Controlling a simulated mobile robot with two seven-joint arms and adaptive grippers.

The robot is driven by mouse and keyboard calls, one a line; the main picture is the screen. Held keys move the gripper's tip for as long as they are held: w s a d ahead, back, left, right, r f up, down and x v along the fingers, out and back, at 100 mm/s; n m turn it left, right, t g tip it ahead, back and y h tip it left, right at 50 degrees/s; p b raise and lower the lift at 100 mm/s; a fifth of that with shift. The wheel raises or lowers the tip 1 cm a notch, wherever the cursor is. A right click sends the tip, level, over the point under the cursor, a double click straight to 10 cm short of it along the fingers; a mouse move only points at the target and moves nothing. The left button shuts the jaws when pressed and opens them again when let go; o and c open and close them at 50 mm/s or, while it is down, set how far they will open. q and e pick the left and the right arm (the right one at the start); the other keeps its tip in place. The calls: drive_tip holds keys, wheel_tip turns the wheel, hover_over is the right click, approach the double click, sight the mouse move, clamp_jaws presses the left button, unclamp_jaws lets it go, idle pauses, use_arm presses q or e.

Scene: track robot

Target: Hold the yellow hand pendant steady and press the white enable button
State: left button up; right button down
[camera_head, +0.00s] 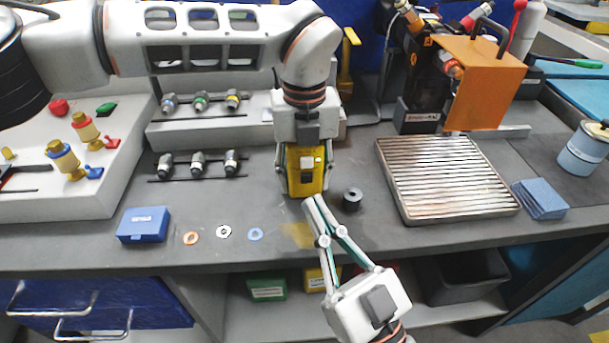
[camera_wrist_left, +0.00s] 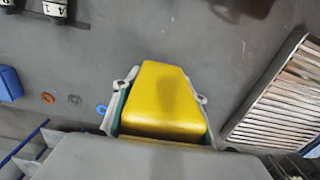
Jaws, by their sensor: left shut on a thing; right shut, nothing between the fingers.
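The yellow hand pendant (camera_head: 305,184) is upright over the workbench, its face toward the head camera. Its white enable button (camera_head: 307,162) shows on the upper face, with a dark patch beneath it. My left gripper (camera_head: 304,172) comes down from above and is shut on the pendant's sides. In the left wrist view, the pendant's smooth yellow end (camera_wrist_left: 163,100) sits between the two fingers. My right gripper (camera_head: 314,204) is shut and empty. Its fingertips are just below the pendant in the head view; I cannot tell whether they touch it.
A small dark cylinder (camera_head: 352,199) stands right of the pendant, near the slatted plate (camera_head: 445,178). A blue box (camera_head: 143,224) and several coloured washers (camera_head: 223,232) lie on the left front of the bench. An orange panel (camera_head: 480,85) stands at the back right.

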use_arm(q)
drive_tip(key=shift+r, duration=0.1)
drive_tip(key=o, duration=1.5)
use_arm(e)
drive_tip(key=shift+r, duration=0.1)
use_arm(q)
drive_tip(key=shift+o, duration=0.2)
